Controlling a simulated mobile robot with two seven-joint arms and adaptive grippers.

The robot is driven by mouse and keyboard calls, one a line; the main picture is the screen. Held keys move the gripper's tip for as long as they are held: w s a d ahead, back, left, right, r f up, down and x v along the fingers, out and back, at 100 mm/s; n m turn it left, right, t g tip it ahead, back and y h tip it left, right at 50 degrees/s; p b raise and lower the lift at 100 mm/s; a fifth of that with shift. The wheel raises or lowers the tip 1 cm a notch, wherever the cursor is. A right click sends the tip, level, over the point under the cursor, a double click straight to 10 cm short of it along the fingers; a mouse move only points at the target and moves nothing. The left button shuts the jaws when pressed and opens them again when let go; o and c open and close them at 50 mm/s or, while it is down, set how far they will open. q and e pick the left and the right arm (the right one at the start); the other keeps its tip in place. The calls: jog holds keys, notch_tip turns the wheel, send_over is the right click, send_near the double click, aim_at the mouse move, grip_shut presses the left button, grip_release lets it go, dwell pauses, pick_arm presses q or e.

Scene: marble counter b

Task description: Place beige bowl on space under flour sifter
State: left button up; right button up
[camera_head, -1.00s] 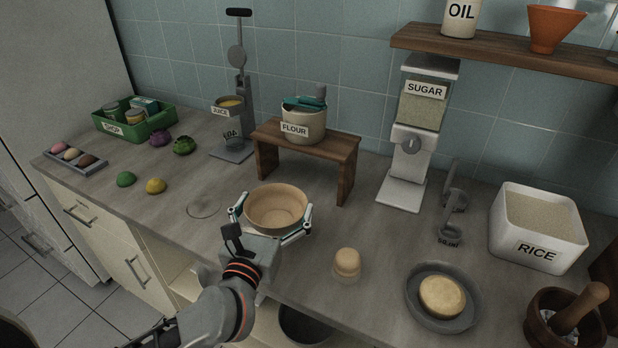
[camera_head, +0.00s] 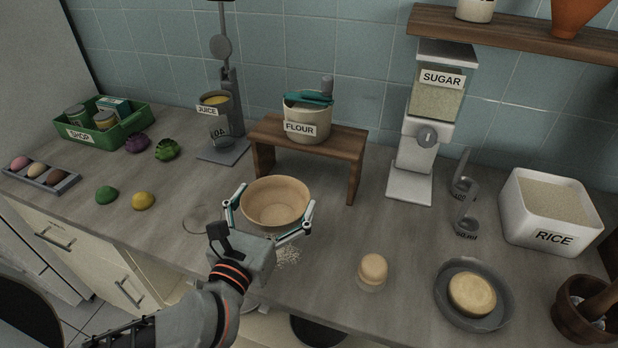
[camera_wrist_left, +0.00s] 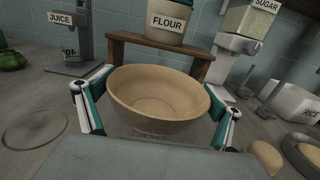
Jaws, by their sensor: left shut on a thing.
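The beige bowl (camera_head: 275,205) is upright and looks empty. My left gripper (camera_head: 270,212) is shut on it, with one finger on each side of the bowl; the bowl also fills the middle of the left wrist view (camera_wrist_left: 158,105). The bowl is in front of the small wooden stand (camera_head: 340,142), apart from it. The flour sifter (camera_head: 306,120), a beige container labelled FLOUR with a teal piece on top, stands on the stand. The space under the stand is partly hidden by the bowl and looks clear. My right gripper is not in view.
The sugar dispenser (camera_head: 424,130) stands right of the stand and the juicer (camera_head: 222,125) left of it. A pale patch of grains (camera_head: 288,257) lies on the counter by my gripper. A beige round item (camera_head: 373,267) and a grey plate (camera_head: 448,300) are to the right.

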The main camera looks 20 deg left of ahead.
pick_arm(q)
jog(key=shift+a+r, duration=0.1)
jog(key=shift+r, duration=0.05)
jog(key=shift+w, duration=0.35)
jog(key=w+p, duration=0.2)
jog(key=w, duration=1.7)
jog(key=f, duration=0.4)
jog(key=d+f+b, duration=0.1)
jog(key=f, duration=0.1)
jog(key=shift+w+f, duration=0.15)
jog(key=shift+f, duration=0.35)
jog(key=shift+f, duration=0.15)
